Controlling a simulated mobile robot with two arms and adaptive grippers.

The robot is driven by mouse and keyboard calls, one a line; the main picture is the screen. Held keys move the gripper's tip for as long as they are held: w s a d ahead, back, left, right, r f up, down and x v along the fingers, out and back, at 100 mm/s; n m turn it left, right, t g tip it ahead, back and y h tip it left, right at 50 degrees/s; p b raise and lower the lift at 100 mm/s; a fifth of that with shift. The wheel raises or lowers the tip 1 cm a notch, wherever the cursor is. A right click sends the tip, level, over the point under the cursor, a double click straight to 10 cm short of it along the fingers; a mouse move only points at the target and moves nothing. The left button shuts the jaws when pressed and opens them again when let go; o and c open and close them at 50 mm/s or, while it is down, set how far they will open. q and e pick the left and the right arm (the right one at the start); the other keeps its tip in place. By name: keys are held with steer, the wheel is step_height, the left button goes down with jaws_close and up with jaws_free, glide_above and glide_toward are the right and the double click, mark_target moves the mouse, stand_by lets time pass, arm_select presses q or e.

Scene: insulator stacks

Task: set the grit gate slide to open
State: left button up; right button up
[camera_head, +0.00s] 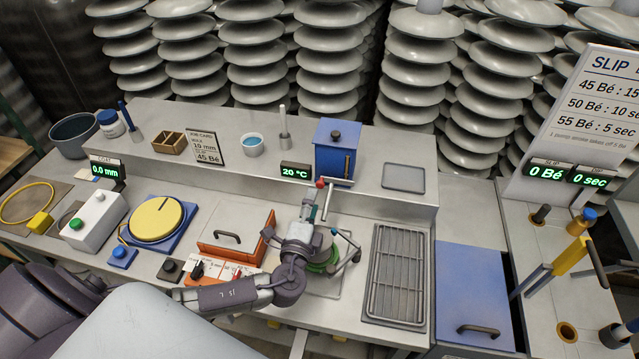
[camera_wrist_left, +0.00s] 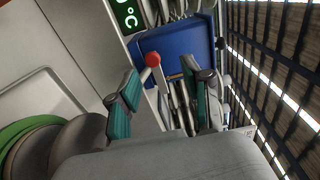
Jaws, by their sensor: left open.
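The blue box (camera_head: 337,150) with a dark knob on its lid stands on the raised back shelf. A short metal bar with a red knob (camera_head: 320,183) sticks out at its lower front; I take it for the grit gate slide. In the left wrist view the red knob (camera_wrist_left: 152,60) shows beyond and between the finger pads, close to the left one, with the blue box (camera_wrist_left: 175,45) behind. My left gripper (camera_head: 316,213) is open and empty, just in front of and below the knob; contact cannot be made out. The right gripper is out of view.
An orange-sided box with a handle (camera_head: 235,238) stands left of my gripper. A green round thing (camera_head: 325,264) lies partly hidden beneath it. A wire rack (camera_head: 397,272) is to the right. A 20 °C display (camera_head: 295,171) stands left of the blue box.

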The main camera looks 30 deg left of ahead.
mark_target(319, 187)
arm_select(q)
steer(key=x, duration=0.2)
steer(key=f+p+x, duration=0.1)
steer(key=x, duration=0.1)
steer(key=p+x, duration=0.1)
steer(key=x, duration=0.2)
steer(key=shift+w+d+f, duration=0.1)
steer(key=shift+d+f, duration=0.05)
steer(key=shift+d, duration=0.05)
steer(key=shift+w+a+f, duration=0.1)
steer(key=shift+w, duration=0.35)
steer(key=c, duration=0.7)
jaws_close()
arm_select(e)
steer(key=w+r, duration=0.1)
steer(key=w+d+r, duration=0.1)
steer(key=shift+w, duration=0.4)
